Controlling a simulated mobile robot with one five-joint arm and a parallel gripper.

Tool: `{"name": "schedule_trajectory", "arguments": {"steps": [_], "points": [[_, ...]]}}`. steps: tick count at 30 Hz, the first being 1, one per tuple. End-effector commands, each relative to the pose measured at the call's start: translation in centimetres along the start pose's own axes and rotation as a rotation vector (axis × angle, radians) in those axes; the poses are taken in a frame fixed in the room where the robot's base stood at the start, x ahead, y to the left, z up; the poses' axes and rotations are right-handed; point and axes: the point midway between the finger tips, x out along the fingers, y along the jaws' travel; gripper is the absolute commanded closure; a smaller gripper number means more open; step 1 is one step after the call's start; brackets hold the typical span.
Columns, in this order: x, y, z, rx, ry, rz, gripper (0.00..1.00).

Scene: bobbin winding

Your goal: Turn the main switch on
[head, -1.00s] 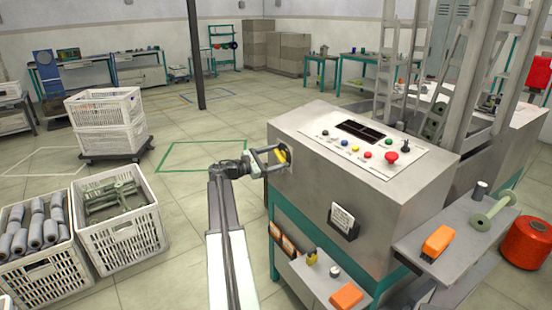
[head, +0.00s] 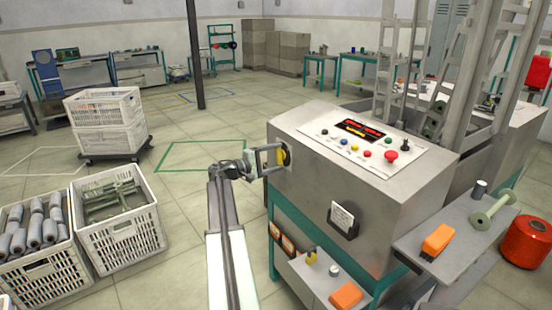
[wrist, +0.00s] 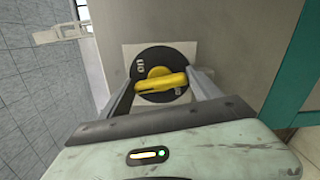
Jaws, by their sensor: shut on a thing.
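The main switch (wrist: 161,84) is a yellow knob on a black round disc (wrist: 150,62), mounted on a pale square plate (wrist: 184,52) on the machine's grey side. The knob lies close to level in the wrist view, slightly tilted. The disc carries white lettering, partly hidden. My gripper (wrist: 163,88) is shut on the knob, a finger at each end. In the head view my gripper (head: 279,158) reaches the left side of the machine cabinet (head: 312,176). The display (head: 359,131) on its top panel is lit with red-orange marks.
The control panel has several coloured buttons and a red mushroom button (head: 391,156). A side shelf (head: 460,235) holds an orange object and a spool. White crates (head: 121,238) stand at lower left; the floor between (head: 185,200) is clear.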

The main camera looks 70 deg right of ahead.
Motion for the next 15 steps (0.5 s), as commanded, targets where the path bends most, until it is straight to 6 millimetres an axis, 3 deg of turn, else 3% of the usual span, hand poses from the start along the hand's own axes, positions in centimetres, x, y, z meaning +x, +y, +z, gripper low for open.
{"name": "schedule_trajectory", "arguments": {"steps": [15], "points": [[-0.09,-0.23,0.06,0.201,-0.002,-0.004,0.68]]}}
